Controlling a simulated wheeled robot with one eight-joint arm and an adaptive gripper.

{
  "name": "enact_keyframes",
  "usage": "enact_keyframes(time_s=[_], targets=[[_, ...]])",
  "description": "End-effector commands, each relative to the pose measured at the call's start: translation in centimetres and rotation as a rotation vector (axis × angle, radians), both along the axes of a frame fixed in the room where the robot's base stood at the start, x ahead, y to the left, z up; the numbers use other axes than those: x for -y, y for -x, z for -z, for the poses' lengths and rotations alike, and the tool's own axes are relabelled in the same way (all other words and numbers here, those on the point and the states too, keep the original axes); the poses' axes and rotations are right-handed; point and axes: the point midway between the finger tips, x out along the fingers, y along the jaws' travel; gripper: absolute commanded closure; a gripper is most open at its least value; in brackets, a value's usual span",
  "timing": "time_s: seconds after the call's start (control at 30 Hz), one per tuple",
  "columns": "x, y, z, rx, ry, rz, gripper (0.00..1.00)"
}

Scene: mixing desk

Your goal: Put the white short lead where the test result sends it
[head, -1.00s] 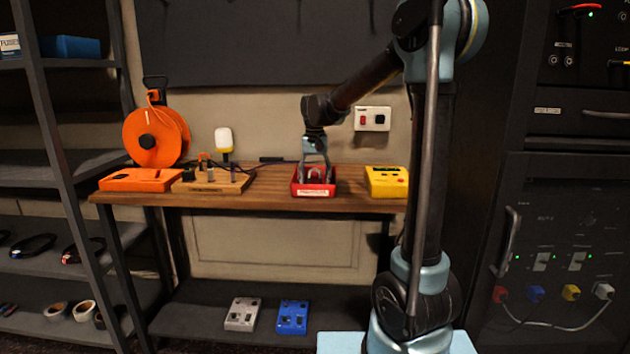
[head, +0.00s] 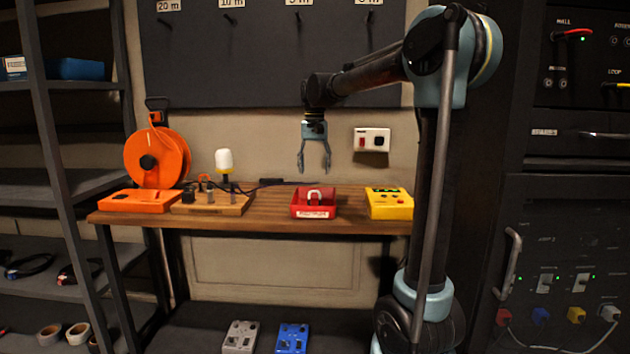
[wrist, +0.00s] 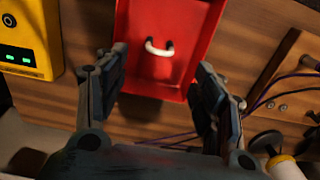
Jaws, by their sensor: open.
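The white short lead (head: 315,193) is a small white arch in the red tray (head: 313,212) on the wooden bench. In the wrist view the lead (wrist: 159,48) has dark ends and lies against the red tray floor (wrist: 165,78). My gripper (head: 315,170) is open and empty, pointing down above the tray and apart from the lead. Its two fingers (wrist: 163,80) frame the near part of the tray in the wrist view. The yellow tester (head: 389,204) stands right of the tray with a green-lit display; its reading is too small to tell.
A wooden jig (head: 212,203) with posts and dark wires stands left of the tray. An orange case (head: 141,201) and orange cable reel (head: 157,158) are further left. A hook board (head: 270,60) with length labels hangs behind. Grey (head: 240,337) and blue (head: 292,338) boxes sit below.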

Motion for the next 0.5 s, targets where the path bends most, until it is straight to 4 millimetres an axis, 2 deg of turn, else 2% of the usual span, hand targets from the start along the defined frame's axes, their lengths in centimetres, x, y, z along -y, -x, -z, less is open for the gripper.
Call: enact_keyframes(time_s=[0.1,0.3,0.37,0.5], targets=[[0.0,0.0,-0.7,0.000,0.000,0.000,0.38],[0.3,0.3,-0.9,0.001,-0.001,0.000,0.38],[0.9,0.7,-0.8,0.004,-0.001,0.000,0.38],[3.3,2.9,0.0,0.016,-0.005,-0.002,0.38]])
